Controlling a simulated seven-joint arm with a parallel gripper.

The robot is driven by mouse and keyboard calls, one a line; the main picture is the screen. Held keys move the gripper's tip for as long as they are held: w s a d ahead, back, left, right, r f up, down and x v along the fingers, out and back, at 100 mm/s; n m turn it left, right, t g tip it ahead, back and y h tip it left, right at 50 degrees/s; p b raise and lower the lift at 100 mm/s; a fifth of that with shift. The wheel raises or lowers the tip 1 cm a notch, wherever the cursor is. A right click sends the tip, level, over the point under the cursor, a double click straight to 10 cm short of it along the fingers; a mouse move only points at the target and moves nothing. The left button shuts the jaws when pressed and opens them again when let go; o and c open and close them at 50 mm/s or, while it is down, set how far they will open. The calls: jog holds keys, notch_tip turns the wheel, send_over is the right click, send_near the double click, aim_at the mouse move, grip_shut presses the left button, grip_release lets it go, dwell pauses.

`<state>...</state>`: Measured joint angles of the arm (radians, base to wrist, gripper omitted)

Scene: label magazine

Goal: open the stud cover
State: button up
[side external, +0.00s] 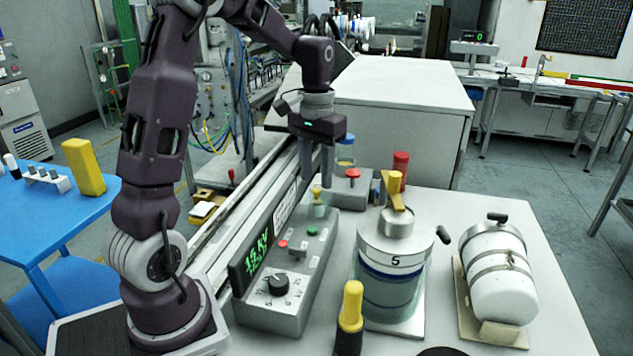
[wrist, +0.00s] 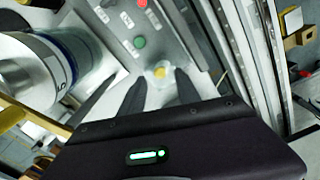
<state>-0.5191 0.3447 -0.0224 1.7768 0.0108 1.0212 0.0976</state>
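A small yellow stud (side external: 319,210) stands at the far end of the grey control box, inside what looks like a clear cover (side external: 319,196). In the wrist view the yellow stud (wrist: 160,72) shows from above with a pale, see-through cover (wrist: 153,76) around it; the cover looks closed, but its hinge is too small to make out. My gripper (side external: 317,182) points down just above the cover. Its two dark fingers are apart with nothing between them. In the wrist view my gripper (wrist: 159,86) has its fingertips on either side of the stud, and contact cannot be told.
The control box (side external: 270,312) has red and green buttons, a black knob and a lit display (side external: 256,252). A red mushroom button (side external: 353,174) is just behind.

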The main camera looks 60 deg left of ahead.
aim_at(318, 200)
jog(key=shift+f, duration=1.25)
grip_shut()
dwell(0.4)
